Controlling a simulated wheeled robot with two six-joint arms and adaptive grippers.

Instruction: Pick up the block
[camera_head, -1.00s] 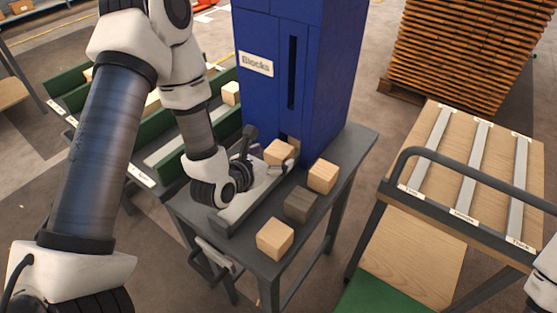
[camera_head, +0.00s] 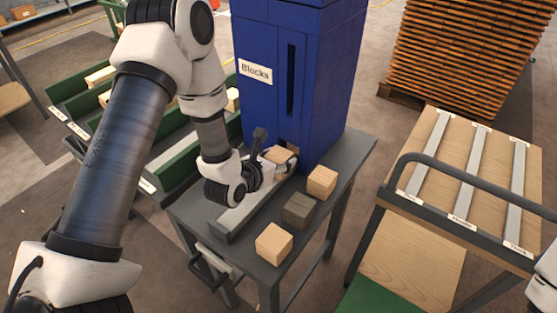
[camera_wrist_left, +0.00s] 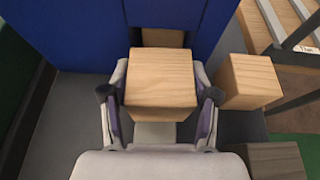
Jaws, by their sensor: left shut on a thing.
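A light wooden block (camera_wrist_left: 160,78) sits between the two fingers of my left gripper (camera_wrist_left: 160,98), in front of the opening at the foot of the blue dispenser. The fingers touch its two sides. In the head view the same block (camera_head: 279,156) shows partly behind my left gripper (camera_head: 279,168), at the dispenser end of the metal chute. From these views I cannot tell whether it is clear of the chute. Only a white piece of my right arm shows at the right edge of the head view; its gripper is out of frame.
The blue dispenser marked Blocks (camera_head: 263,110) stands on the grey table (camera_head: 350,160). Two light blocks (camera_head: 322,182) and a dark block (camera_head: 299,209) lie right of the chute (camera_head: 232,218). Green-sided trays (camera_head: 172,160) are at left, a slatted rack (camera_head: 462,175) at right.

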